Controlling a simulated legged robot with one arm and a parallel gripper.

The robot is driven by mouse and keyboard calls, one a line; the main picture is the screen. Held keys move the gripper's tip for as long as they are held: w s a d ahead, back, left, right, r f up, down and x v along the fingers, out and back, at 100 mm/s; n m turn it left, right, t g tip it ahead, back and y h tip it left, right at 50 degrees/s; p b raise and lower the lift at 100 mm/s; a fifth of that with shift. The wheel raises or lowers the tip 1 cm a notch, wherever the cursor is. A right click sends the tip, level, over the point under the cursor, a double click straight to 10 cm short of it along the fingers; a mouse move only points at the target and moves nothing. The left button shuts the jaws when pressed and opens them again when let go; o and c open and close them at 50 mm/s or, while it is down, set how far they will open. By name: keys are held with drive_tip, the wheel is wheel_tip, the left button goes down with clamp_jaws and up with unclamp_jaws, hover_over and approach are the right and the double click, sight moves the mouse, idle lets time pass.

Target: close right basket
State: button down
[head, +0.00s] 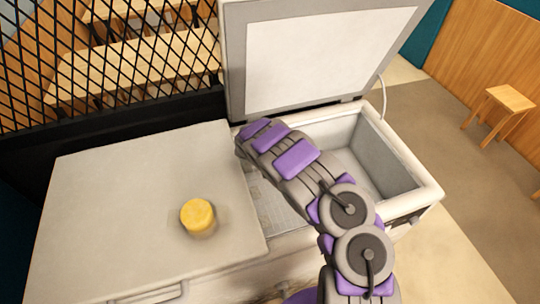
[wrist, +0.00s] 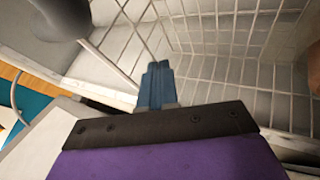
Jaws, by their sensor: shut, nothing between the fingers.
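A white chest freezer (head: 432,190) stands in front of me with its right lid (head: 320,60) raised, leaning back, and its right compartment open. Wire basket mesh (wrist: 215,70) fills much of the wrist view; part of it shows in the head view inside the freezer, left of my arm (head: 268,205). My gripper's blue fingers (wrist: 158,82) are together and empty, in front of the mesh; I cannot tell if they touch it. In the head view my arm reaches across the opening toward its back left corner, and the fingertips are hidden.
The left lid (head: 120,200) is shut, with a yellow-topped can (head: 198,216) on it. A black lattice (head: 100,70) stands behind on the left. A wooden stool (head: 508,98) stands far right. The floor right of the freezer is clear.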

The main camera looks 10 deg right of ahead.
drive_tip(key=shift+w+d, duration=0.25)
drive_tip(key=shift+d, duration=0.8)
drive_tip(key=shift+w+d, duration=0.2)
drive_tip(key=shift+d, duration=0.8)
drive_tip(key=shift+f, duration=0.1)
